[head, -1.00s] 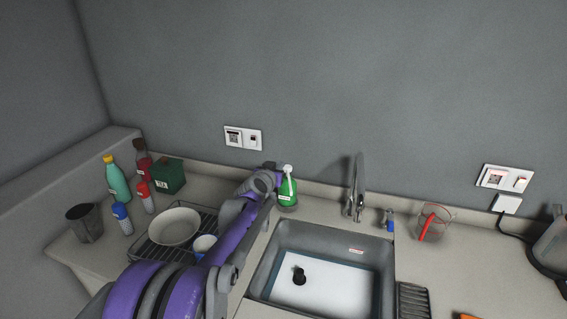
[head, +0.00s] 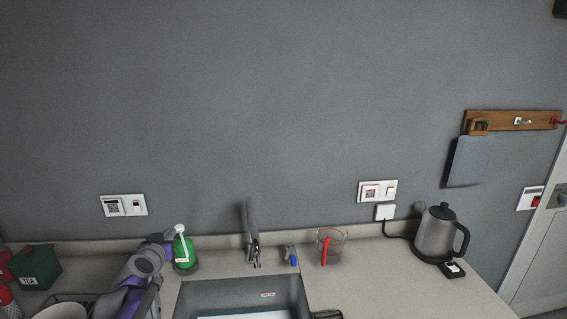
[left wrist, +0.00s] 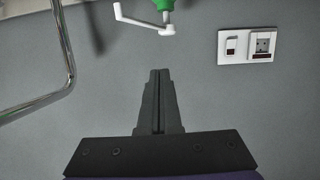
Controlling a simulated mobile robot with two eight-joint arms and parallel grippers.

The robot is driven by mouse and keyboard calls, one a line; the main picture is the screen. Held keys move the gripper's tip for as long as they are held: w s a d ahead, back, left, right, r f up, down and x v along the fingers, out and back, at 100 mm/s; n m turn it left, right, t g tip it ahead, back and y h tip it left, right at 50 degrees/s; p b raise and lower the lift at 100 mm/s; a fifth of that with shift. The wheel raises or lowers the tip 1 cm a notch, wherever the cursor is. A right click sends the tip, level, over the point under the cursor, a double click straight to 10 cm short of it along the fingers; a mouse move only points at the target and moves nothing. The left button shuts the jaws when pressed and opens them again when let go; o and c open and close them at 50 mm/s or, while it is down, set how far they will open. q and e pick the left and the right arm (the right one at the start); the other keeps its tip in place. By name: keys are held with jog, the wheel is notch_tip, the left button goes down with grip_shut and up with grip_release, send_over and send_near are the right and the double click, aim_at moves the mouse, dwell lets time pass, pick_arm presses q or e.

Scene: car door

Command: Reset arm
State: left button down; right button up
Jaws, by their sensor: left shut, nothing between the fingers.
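My left arm comes in at the lower left of the head view, its purple and grey links beside the sink. My left gripper shows in the left wrist view (left wrist: 160,75), its two dark fingers shut together with nothing between them. The grey wall lies behind the fingertips. A green soap bottle with a white pump (head: 184,252) stands behind the sink, close to my arm in the head view. Its pump also shows at the top of the left wrist view (left wrist: 150,22), apart from the fingers. My right gripper is not in view.
The sink (head: 290,290) and faucet (head: 253,238) are right of my arm. A measuring cup (head: 328,246), a kettle (head: 437,235) and a wall socket (head: 377,191) are farther right. A green box (head: 38,268) and a bowl (head: 62,312) are left. Some counter right of the cup is clear.

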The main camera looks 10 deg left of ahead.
pick_arm(q)
jog(key=s+d+f+m+g+h, duration=0.1)
jog(key=s+d+f+g+h, duration=0.1)
jog(key=s+d, duration=0.6)
jog(key=s+d+f+m+g+h, duration=0.1)
jog(key=s+d+f+g+h, duration=0.15)
jog(key=s+d, duration=0.5)
jog(key=s+d+f+g, duration=0.1)
jog(key=s+d+f, duration=0.1)
jog(key=s, duration=0.4)
jog(key=s+d+f+g+y, duration=0.1)
jog(key=s+d+f, duration=0.1)
jog(key=s+f, duration=0.3)
jog(key=s+d+f+g, duration=0.2)
jog(key=s+d+f, duration=0.1)
jog(key=s, duration=0.4)
jog(key=shift+f, duration=0.45)
